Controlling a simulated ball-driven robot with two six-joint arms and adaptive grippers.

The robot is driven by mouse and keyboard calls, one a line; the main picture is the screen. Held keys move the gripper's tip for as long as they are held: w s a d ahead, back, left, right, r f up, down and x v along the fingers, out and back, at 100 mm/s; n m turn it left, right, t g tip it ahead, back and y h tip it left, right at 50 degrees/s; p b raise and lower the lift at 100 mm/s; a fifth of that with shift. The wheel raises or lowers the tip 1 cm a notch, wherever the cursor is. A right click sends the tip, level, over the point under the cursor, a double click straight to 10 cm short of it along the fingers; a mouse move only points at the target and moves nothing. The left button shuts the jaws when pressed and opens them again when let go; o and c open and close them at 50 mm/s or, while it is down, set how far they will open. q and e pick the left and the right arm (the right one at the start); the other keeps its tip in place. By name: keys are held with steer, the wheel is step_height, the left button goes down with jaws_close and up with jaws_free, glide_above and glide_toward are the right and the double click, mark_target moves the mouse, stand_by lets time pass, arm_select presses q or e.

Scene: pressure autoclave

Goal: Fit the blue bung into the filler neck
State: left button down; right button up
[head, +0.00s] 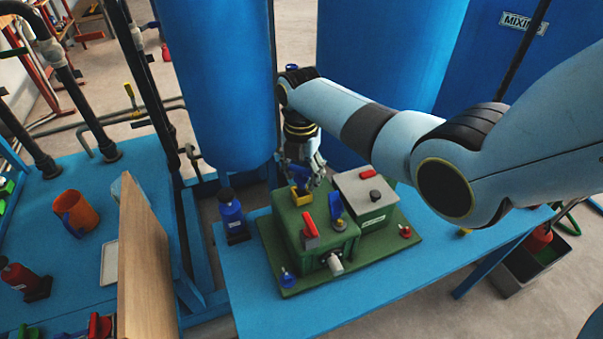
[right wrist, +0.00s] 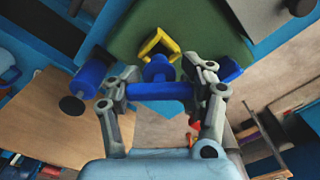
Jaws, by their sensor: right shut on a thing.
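The blue bung (head: 299,176) is held by its crossbar in my right gripper (head: 314,172). In the right wrist view the bung (right wrist: 158,70) has a round body beyond the bar, and the two fingers of my right gripper (right wrist: 163,92) are closed on the bar's ends. The yellow filler neck (head: 301,197) stands on the green box, just below the bung. In the right wrist view the yellow neck (right wrist: 158,43) shows right behind the bung, which covers part of it. I cannot tell whether the bung touches the neck or is above it. My left gripper is out of view.
The green box (head: 318,244) carries a red lever (head: 308,226) and a blue-handled part (head: 336,208). A grey box (head: 365,200) adjoins it. A blue bottle (head: 231,213) with a black cap stands left. Blue tanks (head: 225,80) rise behind. The blue bench (head: 400,275) is bare at front right.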

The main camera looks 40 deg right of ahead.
mark_target(302, 178)
stand_by(0.8)
steer(key=shift+r+p, duration=0.1)
steer(key=shift+p, duration=0.55)
steer(key=shift+f+b, duration=1.5)
steer(key=shift+f, duration=0.5)
steer(key=o, duration=1.4)
steer(key=shift+r, duration=0.1)
step_height(302, 178, up, 12)
